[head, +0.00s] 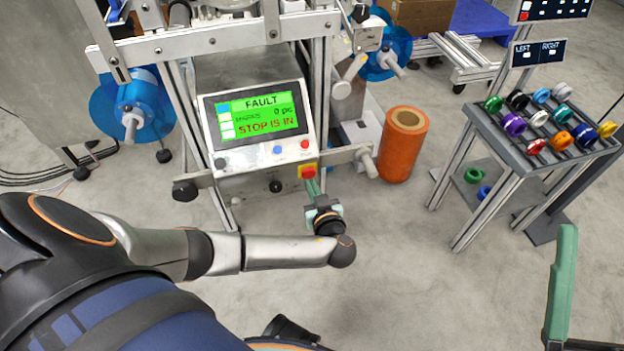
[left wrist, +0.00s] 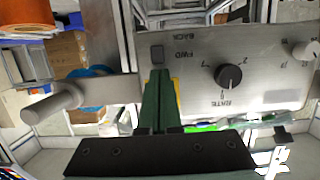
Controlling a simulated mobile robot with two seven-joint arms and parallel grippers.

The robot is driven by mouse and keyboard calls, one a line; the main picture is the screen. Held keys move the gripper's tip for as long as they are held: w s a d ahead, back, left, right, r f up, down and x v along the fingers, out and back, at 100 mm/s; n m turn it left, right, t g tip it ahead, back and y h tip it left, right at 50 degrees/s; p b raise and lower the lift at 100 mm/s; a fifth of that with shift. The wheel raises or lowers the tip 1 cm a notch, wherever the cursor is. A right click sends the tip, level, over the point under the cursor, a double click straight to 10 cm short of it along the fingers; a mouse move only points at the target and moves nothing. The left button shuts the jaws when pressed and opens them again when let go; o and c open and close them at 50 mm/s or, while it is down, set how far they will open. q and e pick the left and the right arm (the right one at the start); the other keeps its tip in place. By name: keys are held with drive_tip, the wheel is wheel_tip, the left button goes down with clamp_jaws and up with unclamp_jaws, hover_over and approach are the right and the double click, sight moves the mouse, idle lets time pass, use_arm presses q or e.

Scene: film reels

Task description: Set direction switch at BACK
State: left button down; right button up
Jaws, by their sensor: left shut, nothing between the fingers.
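The direction switch (left wrist: 157,53) is a small dark rocker on the grey panel front (left wrist: 195,60), with upside-down BACK and FWD labels beside it. Which way it is set is too small to tell. My left gripper (left wrist: 160,73) is shut and empty, its green fingertips close in front of the switch; I cannot tell whether they touch. In the head view my left gripper (head: 312,186) is just below the red stop button on its yellow plate (head: 308,171), and I cannot make out the switch there. A green finger of my right gripper (head: 562,285) shows at the right edge.
The screen (head: 257,115) reads FAULT and STOP IS IN. A black knob (left wrist: 228,76) is beside the switch. A grey bar with a round handle (left wrist: 50,103) sticks out nearby. An orange roll (head: 403,145) and a rack of coloured reels (head: 590,155) stand right.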

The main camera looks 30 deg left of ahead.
idle(0.3)
use_arm(q)
wheel_tip(320, 180, down, 2)
drive_tip(key=shift+f+b, duration=0.1)
drive_tip(key=shift+b, duration=1.05)
use_arm(e)
wheel_tip(320, 180, down, 2)
drive_tip(key=shift+a+f, duration=0.1)
drive_tip(key=shift+f, duration=0.15)
